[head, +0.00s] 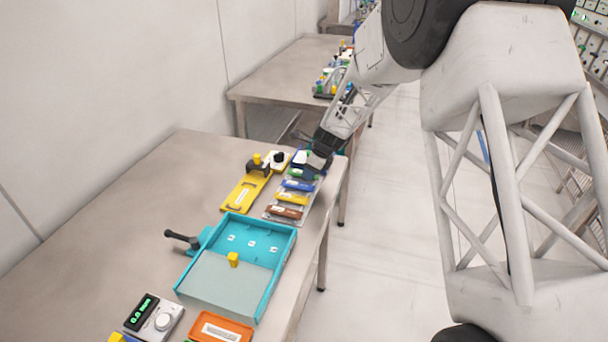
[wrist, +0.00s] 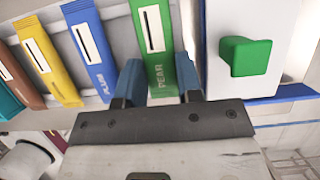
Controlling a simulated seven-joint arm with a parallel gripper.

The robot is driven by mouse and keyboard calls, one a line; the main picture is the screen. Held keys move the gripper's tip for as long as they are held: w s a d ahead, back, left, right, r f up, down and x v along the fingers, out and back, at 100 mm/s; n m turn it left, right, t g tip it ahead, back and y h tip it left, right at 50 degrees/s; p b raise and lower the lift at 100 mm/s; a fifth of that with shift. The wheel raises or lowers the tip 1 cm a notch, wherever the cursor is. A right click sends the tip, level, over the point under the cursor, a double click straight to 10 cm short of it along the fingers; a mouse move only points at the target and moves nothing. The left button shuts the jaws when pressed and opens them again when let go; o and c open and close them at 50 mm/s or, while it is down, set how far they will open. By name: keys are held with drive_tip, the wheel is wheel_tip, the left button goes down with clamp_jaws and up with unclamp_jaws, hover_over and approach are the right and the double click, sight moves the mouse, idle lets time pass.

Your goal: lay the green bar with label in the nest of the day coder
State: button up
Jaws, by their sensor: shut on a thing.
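The green bar (wrist: 151,35), with a white label and the word PEAR, lies in the row of bars. It shows small in the head view (head: 302,174), partly hidden by my gripper. My gripper (wrist: 158,72) has its two blue-grey fingers on either side of the bar's near end and is shut on it. In the head view my gripper (head: 319,163) is at the far end of the row. The day coder looks to be the yellow plate (head: 238,197) with a black holder and yellow knob, left of the row; its nest is not clear.
Blue (wrist: 88,48), yellow (wrist: 48,55) and brown bars lie left of the green bar. A white block with a green knob (wrist: 245,57) stands close on its right. A turquoise tray (head: 262,221) and a meter with a dial (head: 153,317) stand nearer. The table's left side is clear.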

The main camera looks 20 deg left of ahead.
drive_tip(key=shift+r, duration=0.1)
drive_tip(key=shift+r, duration=0.45)
wheel_tip(320, 180, up, 3)
drive_tip(key=shift+s+f, duration=0.1)
drive_tip(key=shift+f, duration=0.1)
drive_tip(key=s+d, duration=0.2)
drive_tip(key=s, duration=0.2)
drive_tip(key=s+d+r, duration=0.1)
drive_tip(key=s+d, duration=0.2)
drive_tip(key=s, duration=0.2)
drive_tip(key=s+d, duration=0.2)
drive_tip(key=s, duration=0.2)
drive_tip(key=shift+s+d+r, duration=0.15)
drive_tip(key=shift+s+d, duration=0.2)
drive_tip(key=shift+s, duration=0.05)
drive_tip(key=shift+w, duration=0.15)
